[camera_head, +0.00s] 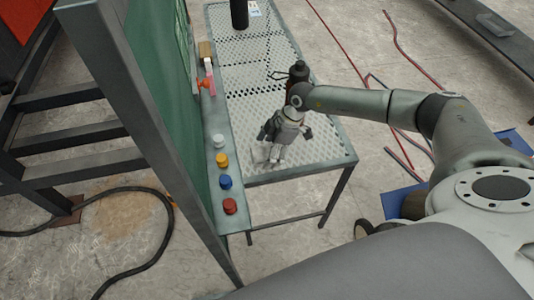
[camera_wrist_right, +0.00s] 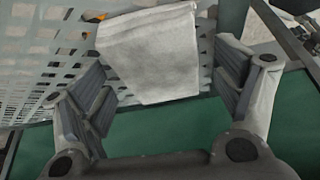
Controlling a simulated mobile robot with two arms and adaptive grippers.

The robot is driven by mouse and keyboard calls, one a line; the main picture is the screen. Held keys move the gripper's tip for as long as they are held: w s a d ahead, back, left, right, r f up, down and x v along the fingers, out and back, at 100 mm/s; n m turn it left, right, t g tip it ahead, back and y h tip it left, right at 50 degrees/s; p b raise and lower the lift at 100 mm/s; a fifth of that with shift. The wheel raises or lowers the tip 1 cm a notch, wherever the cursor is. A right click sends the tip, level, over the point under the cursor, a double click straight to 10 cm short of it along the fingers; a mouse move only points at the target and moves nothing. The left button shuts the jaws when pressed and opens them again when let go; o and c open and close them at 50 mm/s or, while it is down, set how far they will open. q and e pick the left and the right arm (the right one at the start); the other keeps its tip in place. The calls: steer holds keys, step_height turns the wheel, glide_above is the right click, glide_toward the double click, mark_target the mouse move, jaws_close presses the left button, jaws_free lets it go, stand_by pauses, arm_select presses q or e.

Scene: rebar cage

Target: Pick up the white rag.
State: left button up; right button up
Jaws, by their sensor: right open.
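The white rag (camera_wrist_right: 150,55) shows large in the right wrist view, pale and folded, between and beyond the fingers. In the head view it is a small pale patch (camera_head: 262,154) on the near end of the perforated metal table (camera_head: 318,142), partly hidden by the gripper. My right gripper (camera_head: 285,136) is above the rag with its fingers spread. In the wrist view both fingers (camera_wrist_right: 168,92) stand apart, one on each side of the rag, with nothing gripped. Whether a finger touches the cloth I cannot tell. My left gripper is not in view.
A green board (camera_head: 152,95) in a grey frame stands left of the table. Its ledge carries white, yellow, blue and red-capped items (camera_head: 230,206). A black cylinder (camera_head: 239,14) is at the far end.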

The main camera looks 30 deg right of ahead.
mark_target(262, 153)
steer(key=shift+f, duration=0.15)
steer(key=c, duration=1.1)
steer(key=shift+r+b, duration=0.2)
steer(key=shift+b, duration=0.15)
step_height(262, 153, up, 4)
steer(key=p, duration=0.5)
steer(key=shift+r+p, duration=0.1)
steer(key=shift+p, duration=0.2)
steer(key=s+a+r+p, duration=0.5)
steer(key=s+r+p, duration=0.4)
steer(key=p, duration=1.4)
steer(key=shift+s+a+p, duration=0.15)
steer(key=shift+s+p, duration=0.25)
steer(key=shift+s, duration=1.6)
